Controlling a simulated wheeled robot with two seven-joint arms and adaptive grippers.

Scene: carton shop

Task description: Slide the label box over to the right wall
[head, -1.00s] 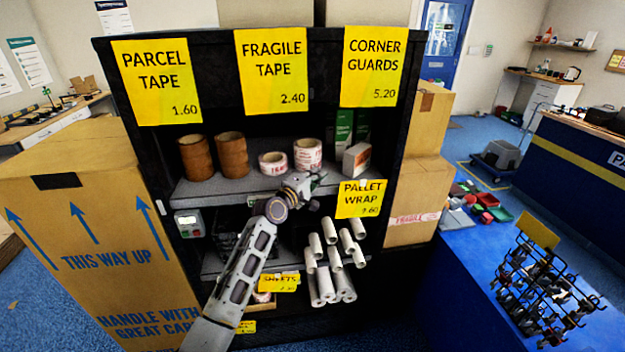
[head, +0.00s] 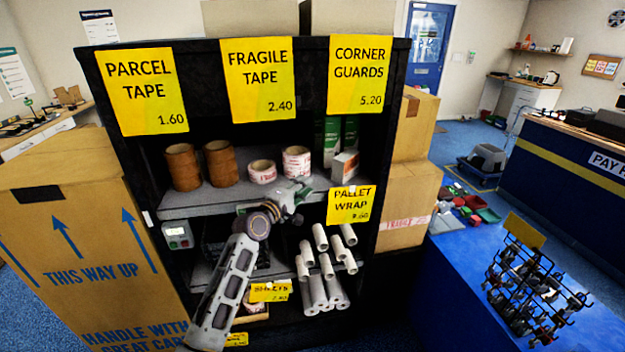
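The small box I take to be the label box (head: 345,166) is white with an orange-brown side. It stands near the right end of the upper shelf (head: 200,202), in front of green cartons. A narrow gap seems to separate it from the cabinet's black right wall (head: 386,140). My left gripper (head: 304,192) is in front of the shelf's front edge, left of the box and below the white tape rolls. It appears apart from the box. Its fingers are small and dark, so I cannot tell whether they are open. My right gripper is out of view.
Two brown tape rolls (head: 182,167) and two white-and-red tape rolls (head: 296,162) stand left of the box. Green cartons (head: 331,140) stand behind it. The yellow pallet wrap sign (head: 351,205) hangs below the box, above several white rolls (head: 318,290).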

